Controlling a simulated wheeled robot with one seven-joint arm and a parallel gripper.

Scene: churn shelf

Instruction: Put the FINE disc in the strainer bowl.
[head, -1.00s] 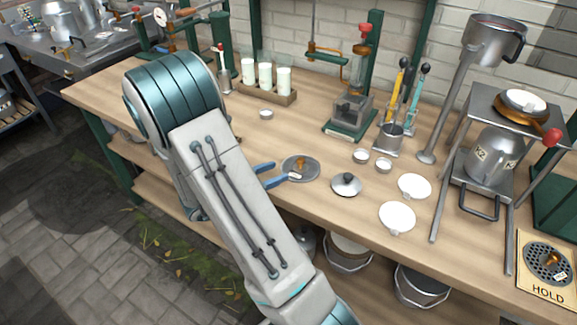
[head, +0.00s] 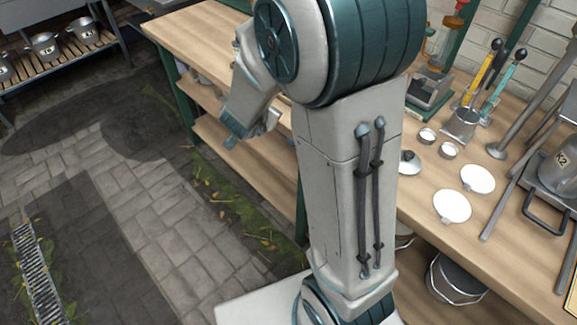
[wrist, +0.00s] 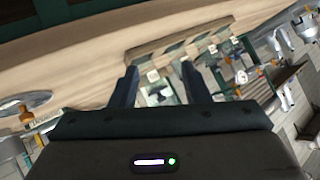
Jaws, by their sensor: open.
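My gripper (head: 236,140) is beyond the bench's front edge at the left in the head view, partly hidden by its own wrist. In the wrist view its two dark fingers (wrist: 158,82) are apart, with nothing held between them. A grey round disc (wrist: 32,102) with a brass-coloured knob lies on the wood at the left edge of the wrist view, away from the fingers. I cannot read a label on it. In the head view my arm covers that part of the bench. I cannot make out the strainer bowl in either current view.
The wooden bench (head: 420,215) holds two white discs (head: 465,192), small cups, a metal holder (head: 463,125) with coloured-handled tools and a K2 pot (head: 562,168). A bucket (head: 455,278) stands below.

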